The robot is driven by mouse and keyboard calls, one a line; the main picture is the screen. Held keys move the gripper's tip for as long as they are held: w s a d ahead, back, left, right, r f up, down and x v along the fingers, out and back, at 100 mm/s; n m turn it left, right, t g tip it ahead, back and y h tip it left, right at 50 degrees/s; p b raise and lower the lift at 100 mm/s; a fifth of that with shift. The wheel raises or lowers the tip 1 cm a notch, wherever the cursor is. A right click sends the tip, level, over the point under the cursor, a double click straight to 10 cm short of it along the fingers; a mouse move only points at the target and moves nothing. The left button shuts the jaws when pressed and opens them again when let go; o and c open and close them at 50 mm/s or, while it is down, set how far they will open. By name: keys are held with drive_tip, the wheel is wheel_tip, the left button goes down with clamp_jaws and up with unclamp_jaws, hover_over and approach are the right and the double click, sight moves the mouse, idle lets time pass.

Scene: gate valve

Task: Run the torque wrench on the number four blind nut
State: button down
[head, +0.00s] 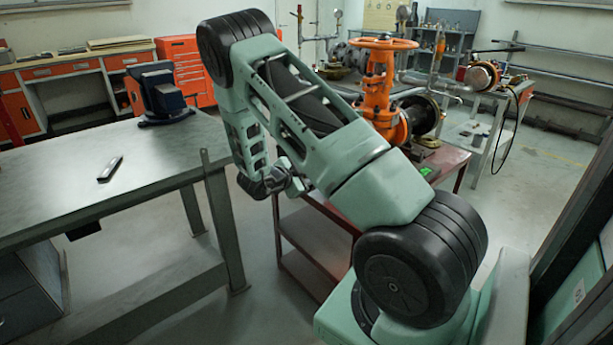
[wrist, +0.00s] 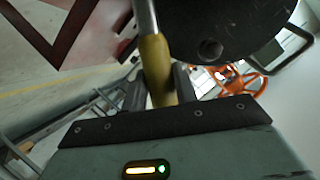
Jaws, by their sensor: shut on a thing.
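In the wrist view my gripper (wrist: 158,88) is shut on the yellow grip of a tool with a grey metal shaft, which looks like the torque wrench (wrist: 154,60). The shaft runs up out of the picture, so its head is hidden. A dark round plate (wrist: 240,22) fills the upper right, with one round bolt-like bump (wrist: 209,50); I cannot tell its number. In the head view the orange gate valve (head: 377,85) stands beyond my arm, with a black flange (head: 427,117) at its right. My arm hides the gripper and wrench there.
The valve stands on a dark red cart (head: 449,160). A grey steel table (head: 60,200) at left carries a blue vise (head: 160,95) and a small dark object (head: 110,169). Another bench (head: 490,120) with pipework is at right. Open floor lies between them.

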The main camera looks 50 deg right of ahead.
drive_tip(key=shift+a+r, duration=0.1)
idle(0.7)
drive_tip(key=shift+w+a+p, duration=0.2)
drive_tip(key=shift+w+a, duration=0.1)
drive_tip(key=shift+a, duration=0.8)
drive_tip(key=shift+w+a+p, duration=0.15)
drive_tip(key=shift+w+a, duration=0.1)
drive_tip(key=shift+a, duration=0.8)
